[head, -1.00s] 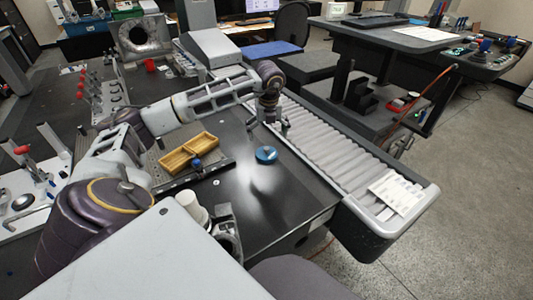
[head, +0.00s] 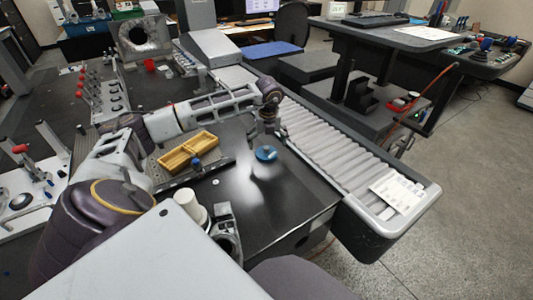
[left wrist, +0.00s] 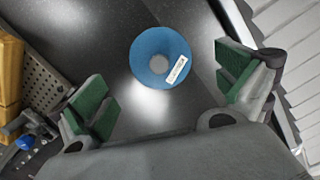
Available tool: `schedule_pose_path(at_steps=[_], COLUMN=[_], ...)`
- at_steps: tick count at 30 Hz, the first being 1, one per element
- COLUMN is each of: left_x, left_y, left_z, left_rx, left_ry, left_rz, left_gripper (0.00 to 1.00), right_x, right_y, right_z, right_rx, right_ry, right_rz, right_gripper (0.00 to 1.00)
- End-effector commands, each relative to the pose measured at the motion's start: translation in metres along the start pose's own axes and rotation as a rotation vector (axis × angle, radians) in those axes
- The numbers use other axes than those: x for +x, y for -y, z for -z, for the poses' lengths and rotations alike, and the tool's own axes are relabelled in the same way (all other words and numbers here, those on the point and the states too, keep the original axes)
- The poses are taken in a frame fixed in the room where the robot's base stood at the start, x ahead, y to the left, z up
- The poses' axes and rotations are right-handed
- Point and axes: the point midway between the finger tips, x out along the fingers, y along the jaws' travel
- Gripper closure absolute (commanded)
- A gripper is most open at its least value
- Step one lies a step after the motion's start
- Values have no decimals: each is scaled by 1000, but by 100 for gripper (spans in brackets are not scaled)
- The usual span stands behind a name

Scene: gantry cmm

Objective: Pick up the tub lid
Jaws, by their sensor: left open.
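The tub lid (head: 266,153) is a round blue disc lying flat on the dark table top, left of the roller conveyor. In the left wrist view the blue lid (left wrist: 161,57) shows a grey centre and a white label on its right side. My left gripper (head: 267,138) is above the lid and just behind it in the head view. Its green-padded fingers (left wrist: 166,88) are spread wide, with nothing between them; the lid lies ahead of them, apart from both. My right gripper is not in view.
The roller conveyor (head: 338,157) runs along the right, with a white labelled sheet near its front end. A yellow divided tray (head: 188,152) and a dark rail with a blue knob lie left of the lid. A white cylinder (head: 190,208) stands nearer. The table in front of the lid is clear.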

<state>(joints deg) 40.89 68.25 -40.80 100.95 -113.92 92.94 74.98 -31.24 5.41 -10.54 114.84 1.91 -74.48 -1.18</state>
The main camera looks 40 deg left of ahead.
Motion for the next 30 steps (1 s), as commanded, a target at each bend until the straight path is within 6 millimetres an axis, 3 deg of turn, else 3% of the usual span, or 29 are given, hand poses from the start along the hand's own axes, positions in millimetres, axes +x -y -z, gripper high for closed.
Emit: schedule_pose_path(at_steps=[12,27,30], left_x=[41,42,42], left_y=[0,0,0], left_z=[-2,-2,-2], left_rx=[0,0,0], left_ry=[0,0,0], left_rz=[0,0,0], left_gripper=[0,0,12], right_x=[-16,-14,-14], right_y=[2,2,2], right_z=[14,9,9], right_rx=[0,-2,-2], right_ry=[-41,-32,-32], right_rz=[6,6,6], right_gripper=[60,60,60])
